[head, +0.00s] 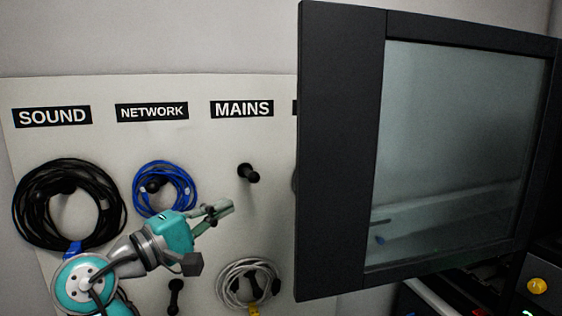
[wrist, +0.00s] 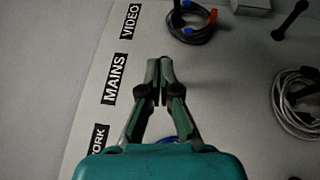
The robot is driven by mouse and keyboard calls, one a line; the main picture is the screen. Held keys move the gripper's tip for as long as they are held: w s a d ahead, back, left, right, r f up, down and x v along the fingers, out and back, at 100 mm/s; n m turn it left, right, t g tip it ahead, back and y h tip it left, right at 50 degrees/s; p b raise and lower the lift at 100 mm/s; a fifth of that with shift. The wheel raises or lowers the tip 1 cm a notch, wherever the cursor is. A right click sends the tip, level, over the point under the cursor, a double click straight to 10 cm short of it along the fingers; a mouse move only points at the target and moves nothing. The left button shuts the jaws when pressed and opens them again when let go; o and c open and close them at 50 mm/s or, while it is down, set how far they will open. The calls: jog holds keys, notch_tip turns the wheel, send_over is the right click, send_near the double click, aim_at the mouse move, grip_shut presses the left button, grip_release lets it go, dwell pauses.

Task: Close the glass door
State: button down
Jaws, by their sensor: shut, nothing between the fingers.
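The glass door (head: 342,150) fills the right of the head view. It has a wide dark frame around a greyish, see-through pane (head: 455,140). It stands swung open, its near edge reaching out in front of the board and covering part of it. Its hinge side is at the far right, above the dark cabinet with lit buttons. My gripper (head: 227,207) is shut and empty, left of the door and apart from it, in front of the board. The wrist view shows its fingertips (wrist: 160,66) together with nothing between them; the door is not in that view.
A pale board (head: 210,150) carries labelled pegs. A black cable coil (head: 28,222) hangs under SOUND and a blue coil (head: 137,188) under NETWORK. The MAINS peg (head: 248,173) is bare. A white coil (head: 224,288) hangs lower. A yellow button (head: 537,285) is at lower right.

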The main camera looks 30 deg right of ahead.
jog(key=s+a+r+m+g+y, duration=0.15)
jog(key=s+r+m+g, duration=0.35)
jog(key=r, duration=0.5)
jog(key=s+d+n, duration=0.1)
jog(key=s+d, duration=0.4)
jog(key=d, duration=0.3)
jog(key=shift+r, duration=0.4)
jog(key=shift+s, duration=0.1)
